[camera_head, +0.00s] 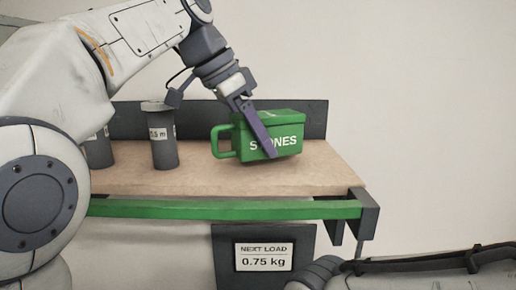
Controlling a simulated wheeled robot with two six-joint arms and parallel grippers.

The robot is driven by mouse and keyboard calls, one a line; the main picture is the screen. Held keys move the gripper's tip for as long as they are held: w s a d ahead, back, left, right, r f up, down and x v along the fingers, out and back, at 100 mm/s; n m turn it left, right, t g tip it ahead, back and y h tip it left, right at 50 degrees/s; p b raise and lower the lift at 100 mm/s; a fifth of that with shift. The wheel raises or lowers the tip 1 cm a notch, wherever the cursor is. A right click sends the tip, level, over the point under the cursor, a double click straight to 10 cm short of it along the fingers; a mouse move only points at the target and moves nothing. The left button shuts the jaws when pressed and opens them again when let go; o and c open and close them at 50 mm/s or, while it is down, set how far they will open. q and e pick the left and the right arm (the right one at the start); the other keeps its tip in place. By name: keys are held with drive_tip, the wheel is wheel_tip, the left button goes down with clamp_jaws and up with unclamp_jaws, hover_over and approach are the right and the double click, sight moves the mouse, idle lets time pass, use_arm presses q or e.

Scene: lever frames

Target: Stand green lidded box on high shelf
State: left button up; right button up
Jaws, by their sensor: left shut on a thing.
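The green lidded box (291,128) has white lettering, partly covered by a gripper finger, and a loop handle on its left side. It is over the right part of a wooden shelf board (215,181) and looks slightly tilted. I cannot tell if its underside touches the board. My left gripper (262,138) comes down from above and is shut on the box, one dark finger lying across the front face. My right gripper is not in view; only part of my right arm shows at the bottom right.
Two dark grey cylinders stand on the board left of the box; the nearer one (164,140) has a white label. A green rail (230,209) runs along the front edge. A sign (264,257) below reads "NEXT LOAD 0.75 kg". A dark panel (317,118) stands behind.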

use_arm(q)
drive_tip(key=shift+f, duration=0.9)
drive_tip(key=shift+f, duration=0.2)
drive_tip(key=o, duration=1.6)
drive_tip(key=shift+c, duration=0.2)
drive_tip(key=shift+r, duration=0.15)
